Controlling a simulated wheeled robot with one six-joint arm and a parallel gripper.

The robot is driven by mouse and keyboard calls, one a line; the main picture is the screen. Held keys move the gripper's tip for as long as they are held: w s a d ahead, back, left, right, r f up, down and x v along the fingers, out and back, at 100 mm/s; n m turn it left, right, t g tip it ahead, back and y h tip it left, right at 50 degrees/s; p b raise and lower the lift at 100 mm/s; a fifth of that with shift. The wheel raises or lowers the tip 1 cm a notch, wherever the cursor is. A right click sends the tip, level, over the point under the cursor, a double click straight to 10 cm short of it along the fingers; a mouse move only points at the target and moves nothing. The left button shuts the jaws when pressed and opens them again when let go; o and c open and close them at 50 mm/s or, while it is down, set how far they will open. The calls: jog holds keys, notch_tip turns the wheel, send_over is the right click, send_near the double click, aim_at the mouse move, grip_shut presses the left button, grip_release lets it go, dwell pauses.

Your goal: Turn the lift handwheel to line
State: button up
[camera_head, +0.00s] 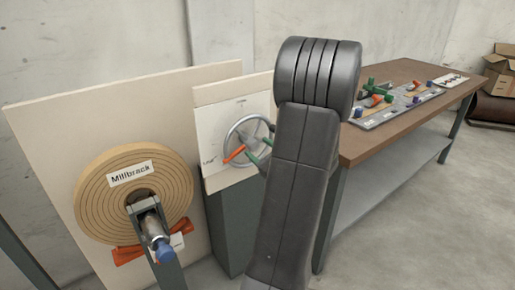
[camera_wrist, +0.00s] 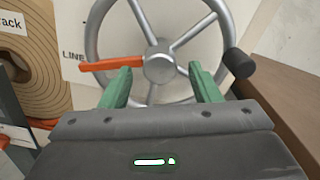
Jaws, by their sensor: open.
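The lift handwheel (camera_head: 247,140) is a grey spoked wheel on an upright cream panel, left of my arm in the head view. In the wrist view the handwheel (camera_wrist: 161,66) fills the upper middle, with an orange pointer (camera_wrist: 112,63) reaching left from its hub and a dark knob (camera_wrist: 239,62) at its right rim. The word LINE (camera_wrist: 73,55) is printed on the panel near the pointer's tip. My gripper (camera_wrist: 159,72) is open, its green fingers apart on either side below the hub. Whether a finger touches the wheel cannot be told.
A round coil labelled Millbrack (camera_head: 92,200) stands on a board at the left, with a blue-tipped shaft in front. A brown-topped workbench (camera_head: 408,75) at the right bears a tray (camera_head: 425,98) of coloured parts. Cardboard boxes (camera_head: 500,72) are at the far right. Floor is clear at lower right.

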jog(key=v, duration=1.2)
jog(key=x, duration=1.4)
jog(key=shift+d+r+p, duration=0.1)
jog(key=shift+r+p, duration=0.05)
jog(key=shift+p, duration=0.2)
jog(key=shift+s+m, duration=0.1)
jog(key=shift+m, duration=0.2)
jog(key=shift+f+b, duration=0.3)
jog(key=shift+b, duration=0.35)
